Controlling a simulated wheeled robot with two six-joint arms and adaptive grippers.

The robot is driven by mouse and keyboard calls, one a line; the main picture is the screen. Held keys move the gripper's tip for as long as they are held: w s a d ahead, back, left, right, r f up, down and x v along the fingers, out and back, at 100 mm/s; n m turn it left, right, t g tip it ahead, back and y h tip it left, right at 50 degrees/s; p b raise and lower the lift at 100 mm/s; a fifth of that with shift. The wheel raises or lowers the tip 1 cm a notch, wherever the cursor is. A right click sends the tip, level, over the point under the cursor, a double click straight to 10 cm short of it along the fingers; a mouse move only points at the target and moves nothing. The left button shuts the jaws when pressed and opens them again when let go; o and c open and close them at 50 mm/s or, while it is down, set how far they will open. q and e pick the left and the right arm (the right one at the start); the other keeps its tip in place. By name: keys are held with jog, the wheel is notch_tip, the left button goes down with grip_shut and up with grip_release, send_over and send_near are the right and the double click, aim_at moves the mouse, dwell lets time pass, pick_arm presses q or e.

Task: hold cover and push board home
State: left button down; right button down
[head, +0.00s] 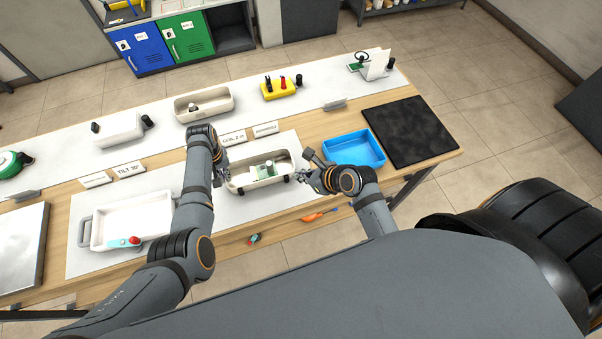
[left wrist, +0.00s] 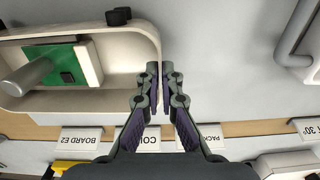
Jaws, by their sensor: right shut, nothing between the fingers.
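The cover (head: 240,188) is a cream, open tray-like shell on the light mat in front of me. It also shows in the left wrist view (left wrist: 110,103). The green board (head: 258,173) lies inside it, with a pale cylinder on it; it shows green in the left wrist view (left wrist: 60,65). My left gripper (head: 222,174) is at the cover's left end. In the left wrist view its fingers (left wrist: 160,72) are closed on the end wall, one on each side. My right gripper (head: 306,177) is shut and empty, close to the cover's right end; contact cannot be told.
A blue tray (head: 353,149) and a black mat (head: 410,132) lie to the right. A white tray (head: 130,220) with a red-ended tool is at left. Another cream shell (head: 204,103) and a yellow holder (head: 279,91) stand behind. An orange-handled tool (head: 314,217) lies near the front edge.

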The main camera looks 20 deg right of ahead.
pick_arm(q)
jog(key=c, duration=1.4)
grip_release()
jog(key=shift+c, duration=0.2)
